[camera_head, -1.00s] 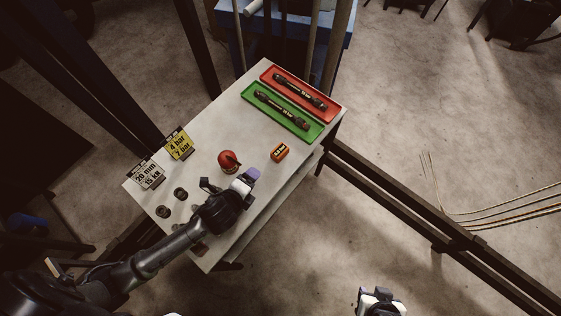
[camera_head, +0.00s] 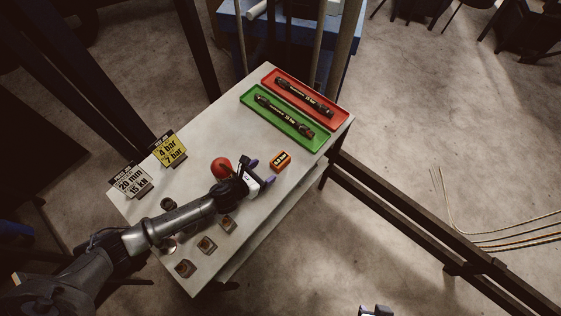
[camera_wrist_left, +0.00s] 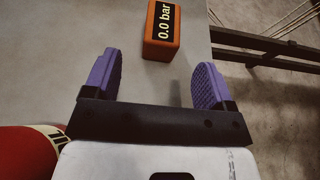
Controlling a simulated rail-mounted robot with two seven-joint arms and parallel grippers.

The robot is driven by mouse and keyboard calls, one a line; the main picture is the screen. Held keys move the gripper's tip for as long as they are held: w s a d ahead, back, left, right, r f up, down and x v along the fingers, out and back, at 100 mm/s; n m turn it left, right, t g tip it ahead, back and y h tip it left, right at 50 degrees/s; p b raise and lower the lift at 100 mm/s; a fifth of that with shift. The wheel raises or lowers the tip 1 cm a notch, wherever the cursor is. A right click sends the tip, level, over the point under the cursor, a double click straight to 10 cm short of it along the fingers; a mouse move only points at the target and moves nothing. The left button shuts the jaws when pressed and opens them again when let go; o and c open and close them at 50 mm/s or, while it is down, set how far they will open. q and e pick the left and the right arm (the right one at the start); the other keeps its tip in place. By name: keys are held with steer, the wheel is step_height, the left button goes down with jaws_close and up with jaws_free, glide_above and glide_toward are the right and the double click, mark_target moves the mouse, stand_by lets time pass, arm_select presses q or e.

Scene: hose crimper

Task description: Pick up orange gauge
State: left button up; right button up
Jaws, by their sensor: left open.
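The orange gauge (camera_head: 281,161) is a small box with a dark display, standing on the table's right part. In the left wrist view the gauge (camera_wrist_left: 163,30) reads "0.0 bar" and lies beyond the fingertips, near the middle of the gap. My left gripper (camera_head: 262,172) is open and empty, just left of the gauge, its two purple fingers (camera_wrist_left: 156,80) pointing towards it without touching. My right gripper (camera_head: 376,311) shows only as a small piece at the bottom edge of the head view; its fingers cannot be made out.
A red round object (camera_head: 221,166) stands close beside my left gripper. A green tray (camera_head: 254,109) and a red tray (camera_head: 331,108) each hold a hose. Yellow (camera_head: 169,149) and grey (camera_head: 131,182) signs stand at the left edge. Several small dark parts (camera_head: 206,245) sit at the front.

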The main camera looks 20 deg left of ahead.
mark_target(274, 166)
arm_select(q)
steer(key=shift+b+x, duration=0.4)
steer(key=shift+x, duration=3.9)
steer(key=shift+s+d+f, duration=0.15)
steer(key=c, duration=1.2)
